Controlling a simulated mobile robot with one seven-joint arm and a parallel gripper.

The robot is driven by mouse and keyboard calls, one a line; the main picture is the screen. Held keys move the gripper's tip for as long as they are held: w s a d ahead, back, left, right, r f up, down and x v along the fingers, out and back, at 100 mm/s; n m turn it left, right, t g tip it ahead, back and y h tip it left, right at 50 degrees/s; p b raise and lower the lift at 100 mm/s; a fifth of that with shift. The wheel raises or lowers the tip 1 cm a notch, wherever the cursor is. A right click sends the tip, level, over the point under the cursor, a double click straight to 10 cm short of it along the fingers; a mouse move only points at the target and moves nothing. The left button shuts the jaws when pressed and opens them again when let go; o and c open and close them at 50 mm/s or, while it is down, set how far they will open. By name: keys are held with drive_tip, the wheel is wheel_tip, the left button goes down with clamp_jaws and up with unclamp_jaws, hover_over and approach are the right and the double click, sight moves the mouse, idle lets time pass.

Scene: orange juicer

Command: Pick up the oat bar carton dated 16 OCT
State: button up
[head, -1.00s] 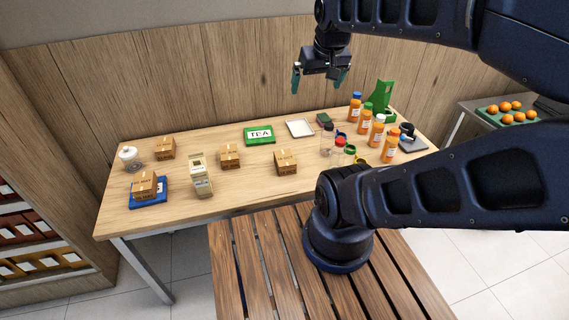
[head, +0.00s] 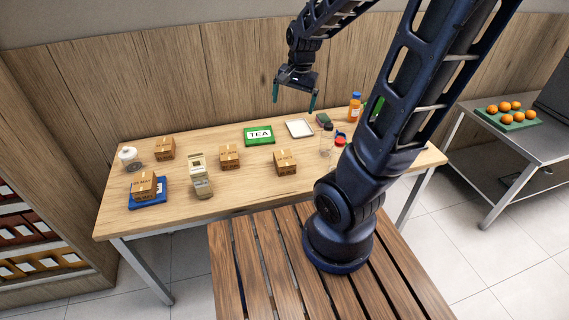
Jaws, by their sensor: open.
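Several small brown cartons stand on the wooden table. One carton (head: 165,149) is at the back left, one carton (head: 144,184) sits on a blue tray (head: 150,202) at the front left, one carton (head: 229,156) is near the middle, and one carton (head: 285,162) is to its right. Their printing is too small to read, so I cannot tell which is dated 16 OCT. My gripper (head: 295,100) is open and empty, in the air above the back of the table, up and right of the cartons, touching none.
A beige device (head: 199,177) stands between the cartons. A green TEA box (head: 258,135), a white tray (head: 299,128), a clear bottle (head: 327,139) and an orange bottle (head: 354,107) are further right. A glass jar (head: 130,158) is at left. My arm hides the table's right part.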

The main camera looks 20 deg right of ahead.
drive_tip(key=w+a+f+m+g+h, duration=0.1)
drive_tip(key=w+f+m, duration=0.15)
drive_tip(key=f, duration=0.25)
drive_tip(key=w+a+f+m+g, duration=0.1)
drive_tip(key=w+a+f+m, duration=0.15)
drive_tip(key=f, duration=0.35)
drive_tip(key=m+h, duration=0.4)
drive_tip(key=m, duration=0.2)
approach(284, 157)
drive_tip(key=shift+s+d, duration=0.25)
drive_tip(key=shift+s, duration=0.35)
drive_tip(key=shift+w+f, duration=0.25)
drive_tip(key=shift+f, duration=0.25)
drive_tip(key=shift+h, duration=0.3)
drive_tip(key=shift+x, duration=2.6)
drive_tip(key=shift+w+a+x, duration=0.1)
drive_tip(key=shift+a+x, duration=0.05)
drive_tip(key=shift+x, duration=1.35)
drive_tip(key=shift+w+a+x, duration=0.1)
drive_tip(key=shift+a+x, duration=0.05)
drive_tip(key=shift+x, duration=1.3)
drive_tip(key=shift+f, duration=0.1)
drive_tip(key=c, duration=0.7)
